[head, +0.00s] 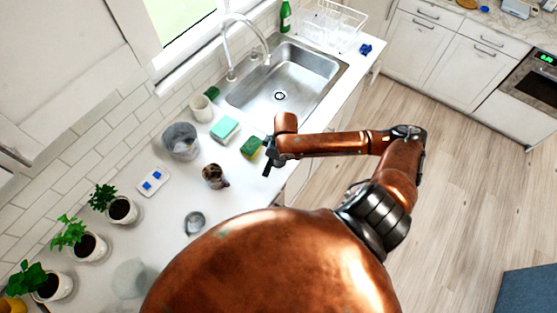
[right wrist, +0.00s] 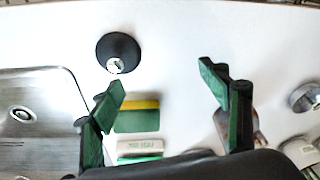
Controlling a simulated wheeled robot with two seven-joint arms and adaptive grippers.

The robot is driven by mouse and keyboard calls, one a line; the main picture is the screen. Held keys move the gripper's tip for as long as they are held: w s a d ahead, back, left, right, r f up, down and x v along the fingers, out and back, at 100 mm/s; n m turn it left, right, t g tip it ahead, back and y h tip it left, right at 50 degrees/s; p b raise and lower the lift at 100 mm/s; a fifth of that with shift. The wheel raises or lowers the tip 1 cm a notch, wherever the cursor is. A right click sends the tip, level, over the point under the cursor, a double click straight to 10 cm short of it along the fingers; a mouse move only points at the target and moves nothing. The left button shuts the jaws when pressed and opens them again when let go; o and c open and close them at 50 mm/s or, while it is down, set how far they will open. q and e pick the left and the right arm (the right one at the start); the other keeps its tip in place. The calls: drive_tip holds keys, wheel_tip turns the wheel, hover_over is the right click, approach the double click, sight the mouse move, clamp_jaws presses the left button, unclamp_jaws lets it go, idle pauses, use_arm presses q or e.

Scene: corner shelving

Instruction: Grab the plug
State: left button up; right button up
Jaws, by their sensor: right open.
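The plug (head: 0,0) is not discernible in the head view, where my arm may cover it. In the right wrist view a round black plug (right wrist: 118,50) with a metal centre lies on the white counter, to the right of the sink. My right gripper (head: 267,162) hangs over the counter's front edge in the head view, near a green and yellow sponge (head: 251,147). In the right wrist view my right gripper (right wrist: 162,84) is open with nothing between its fingertips. The plug is beyond the left fingertip, apart from it. My left gripper is not in view.
The sink (head: 285,80) is behind the right arm. A teal and white sponge (head: 225,129), a brown jar (head: 215,176), a grey pot (head: 180,141) and a glass (head: 194,222) stand on the counter. Several potted plants line the left. The counter around the plug is clear.

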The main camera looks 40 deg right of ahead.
drive_tip(key=shift+m+g+h, duration=0.3)
drive_tip(key=shift+m+h, duration=0.1)
drive_tip(key=shift+h, duration=0.1)
drive_tip(key=d, duration=0.1)
drive_tip(key=d+r, duration=0.1)
drive_tip(key=d, duration=0.1)
drive_tip(key=d+r, duration=0.1)
drive_tip(key=d, duration=0.1)
drive_tip(key=shift+w+r, duration=0.25)
drive_tip(key=shift+w, duration=0.1)
drive_tip(key=shift+d+f, duration=0.15)
drive_tip(key=f, duration=0.2)
drive_tip(key=f+p, duration=0.1)
drive_tip(key=f, duration=0.2)
drive_tip(key=w+f, duration=0.1)
drive_tip(key=f, duration=0.1)
drive_tip(key=shift+f, duration=0.15)
drive_tip(key=shift+s, duration=0.1)
drive_tip(key=shift+c, duration=0.5)
drive_tip(key=c, duration=1.2)
drive_tip(key=shift+o, duration=0.2)
